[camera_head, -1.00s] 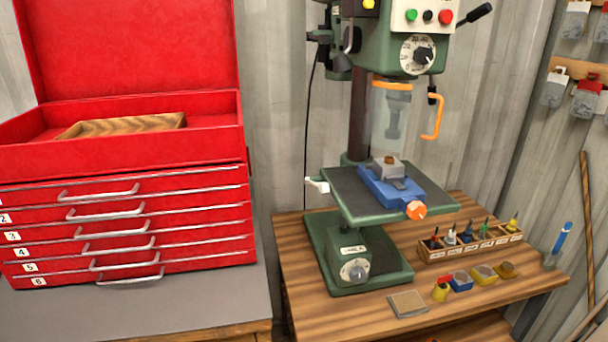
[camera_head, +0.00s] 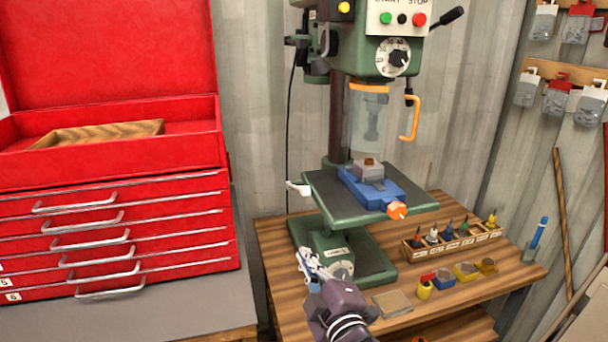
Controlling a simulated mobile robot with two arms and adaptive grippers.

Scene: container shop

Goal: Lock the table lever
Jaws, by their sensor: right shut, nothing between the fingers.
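The green drill press stands on the wooden bench. Its square work table (camera_head: 328,198) carries a blue vise (camera_head: 372,190) with an orange knob (camera_head: 397,210). A small white lever (camera_head: 298,189) sticks out at the left rear edge of the work table, likely the table lever. My right gripper (camera_head: 306,260) is shut and empty, in front of the press base (camera_head: 372,262) in the picture. It shows below the lever and apart from it, and it partly covers the base's dial. My left gripper is out of view.
A red tool chest (camera_head: 110,215) with several drawers stands on a grey surface at left. A bit rack (camera_head: 455,240), small colored containers (camera_head: 464,271) and a flat square piece (camera_head: 392,303) lie on the bench (camera_head: 283,275) at right. An orange-framed clear guard hangs above the vise.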

